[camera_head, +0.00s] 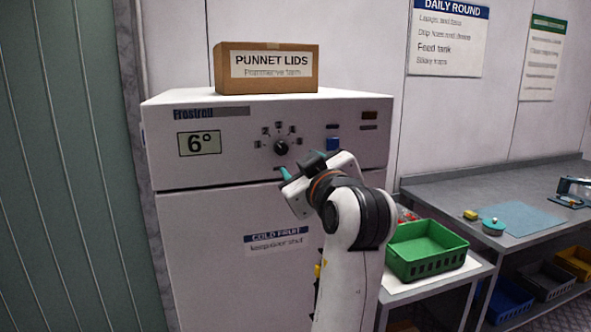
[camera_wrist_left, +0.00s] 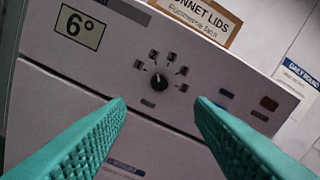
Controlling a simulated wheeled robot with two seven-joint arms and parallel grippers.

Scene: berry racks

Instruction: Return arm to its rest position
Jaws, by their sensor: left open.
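My left arm rises in front of the white fridge (camera_head: 235,260) in the head view. My left gripper (camera_head: 284,172) is just below the black dial (camera_head: 281,147) on the fridge's control panel. In the left wrist view the two teal fingers of my left gripper (camera_wrist_left: 160,103) are spread wide with nothing between them. The dial (camera_wrist_left: 158,83) shows beyond the gap, apart from the fingers. The display (camera_head: 199,143) reads 6°. My right gripper is not in view.
A cardboard box marked punnet lids (camera_head: 266,68) stands on the fridge. To the right, a green crate (camera_head: 425,250) sits on a low table beside my arm. A grey bench (camera_head: 450,190) holds a blue mat (camera_head: 525,218). A green ribbed wall (camera_head: 70,170) is at left.

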